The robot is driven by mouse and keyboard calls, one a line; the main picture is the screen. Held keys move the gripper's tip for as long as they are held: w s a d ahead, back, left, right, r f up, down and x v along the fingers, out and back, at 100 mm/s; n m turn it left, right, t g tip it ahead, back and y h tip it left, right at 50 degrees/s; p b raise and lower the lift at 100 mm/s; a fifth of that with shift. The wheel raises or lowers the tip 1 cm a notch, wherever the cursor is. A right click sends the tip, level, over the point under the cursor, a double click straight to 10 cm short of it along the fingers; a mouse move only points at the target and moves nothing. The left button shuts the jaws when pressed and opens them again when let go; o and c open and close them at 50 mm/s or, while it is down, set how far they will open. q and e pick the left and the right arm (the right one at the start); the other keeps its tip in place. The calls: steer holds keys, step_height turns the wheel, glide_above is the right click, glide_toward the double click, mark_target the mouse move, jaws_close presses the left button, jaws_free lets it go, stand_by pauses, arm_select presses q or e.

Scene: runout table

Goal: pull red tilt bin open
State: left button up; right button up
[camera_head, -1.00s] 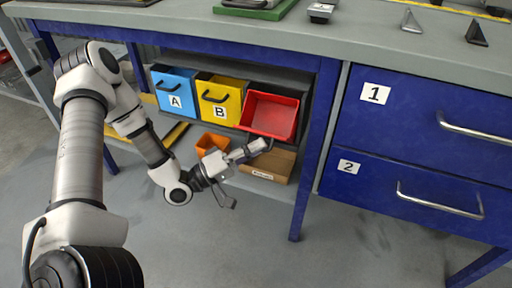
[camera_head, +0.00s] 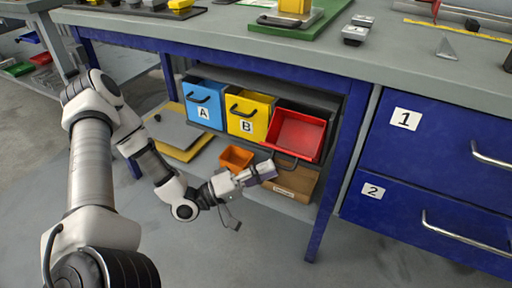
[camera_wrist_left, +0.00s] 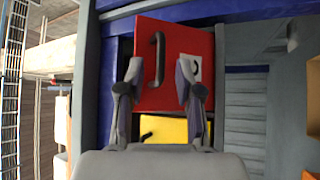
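The red tilt bin (camera_head: 298,135) is tilted forward and open in the head view, so its inside shows. In the left wrist view its red front (camera_wrist_left: 176,85) faces me, with a dark handle (camera_wrist_left: 158,58) and a partly hidden pale label. My left gripper (camera_head: 275,170) is just in front of and below the bin, close to its handle (camera_head: 287,160). In the left wrist view my left gripper (camera_wrist_left: 160,78) has its fingers apart, with the handle seen beyond them and nothing gripped. My right gripper is in neither view.
Blue bin A (camera_head: 204,103) and yellow bin B (camera_head: 248,115) stand shut to the left of the red bin. An orange bin (camera_head: 236,157) and a cardboard box (camera_head: 294,184) are on the shelf below. A blue table leg (camera_head: 338,170) stands close on the right.

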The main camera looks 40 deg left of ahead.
arm_select(q)
steer(key=shift+v, duration=1.85)
